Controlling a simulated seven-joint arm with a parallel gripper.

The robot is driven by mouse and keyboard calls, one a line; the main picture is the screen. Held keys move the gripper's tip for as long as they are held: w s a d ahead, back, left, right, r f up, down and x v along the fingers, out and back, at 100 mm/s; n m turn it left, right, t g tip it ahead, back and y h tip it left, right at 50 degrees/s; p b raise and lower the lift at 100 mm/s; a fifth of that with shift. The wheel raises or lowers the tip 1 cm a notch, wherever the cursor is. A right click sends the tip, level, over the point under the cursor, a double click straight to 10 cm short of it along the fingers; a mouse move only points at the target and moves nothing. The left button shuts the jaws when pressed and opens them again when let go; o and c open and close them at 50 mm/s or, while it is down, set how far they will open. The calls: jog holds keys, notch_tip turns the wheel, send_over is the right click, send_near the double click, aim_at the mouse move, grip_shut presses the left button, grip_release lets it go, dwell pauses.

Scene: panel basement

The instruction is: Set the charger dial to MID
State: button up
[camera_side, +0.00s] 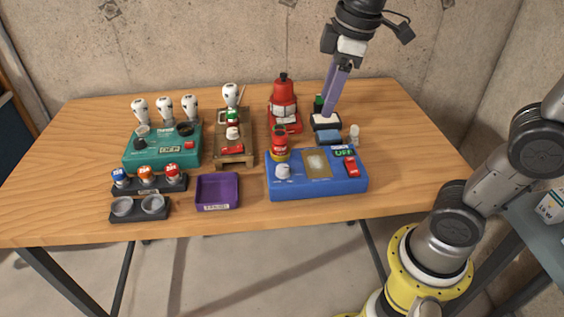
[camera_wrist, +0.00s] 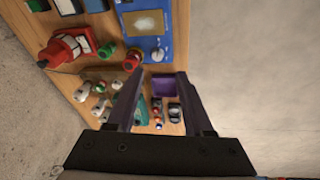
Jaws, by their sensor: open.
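A blue box (camera_side: 318,186) with a white dial (camera_side: 283,171), a tan panel, a small lit display and a red switch stands at the front right of the table. Its dial also shows in the wrist view (camera_wrist: 158,54). A teal box (camera_side: 160,150) at the left also has a knob, a display and a red switch. Labels are too small to tell which box is the charger, or where the dial points. My gripper (camera_side: 328,110) is open and empty, at the back right, apart from both dials. Its fingers (camera_wrist: 160,77) frame the purple tray in the wrist view.
A red device (camera_side: 284,105) and a small black-and-white holder (camera_side: 326,122) stand behind the blue box. A red jar (camera_side: 279,143) stands at its back-left corner. A purple tray (camera_side: 217,191), bulbs and a wooden stand (camera_side: 235,150) are left. The table's right end is clear.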

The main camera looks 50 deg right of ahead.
jog(key=w+a+f+n+g, duration=0.1)
jog(key=w+f, duration=0.1)
jog(key=w, duration=0.4)
jog(key=g, duration=0.2)
send_over(282, 168)
notch_tip(282, 168, down, 4)
notch_tip(282, 168, down, 13)
jog(key=shift+f, duration=0.2)
grip_shut()
